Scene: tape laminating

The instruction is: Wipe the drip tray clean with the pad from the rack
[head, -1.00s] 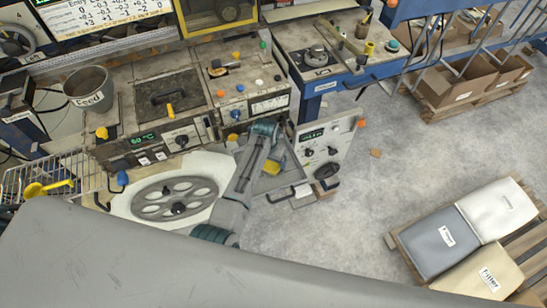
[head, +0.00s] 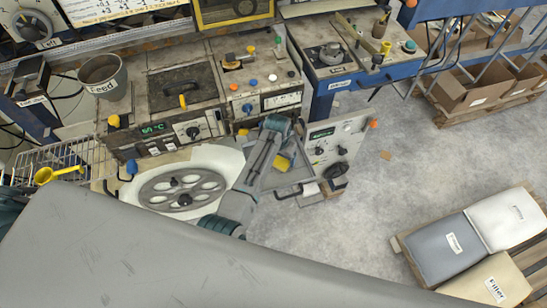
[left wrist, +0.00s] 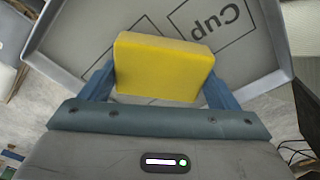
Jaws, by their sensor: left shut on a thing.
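My left gripper (head: 284,151) is shut on a yellow block-shaped pad (head: 284,163). In the left wrist view the pad (left wrist: 163,67) sits between two blue fingers. The grey drip tray (head: 298,175) is at the front of the machine, partly hidden by my left arm. In the left wrist view the tray (left wrist: 85,40) has a raised rim, drawn outlines and the word "Cup". The pad is over the tray; I cannot tell whether it touches. The pad hides part of the tray floor. My right gripper is not in view.
A wire rack (head: 75,156) with a yellow scoop (head: 58,174) is at the left. A panel with knobs (head: 335,142) stands right beside the tray. A round plate with holes (head: 180,190) lies left of my arm. The floor (head: 360,220) to the right is clear up to a pallet of bags.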

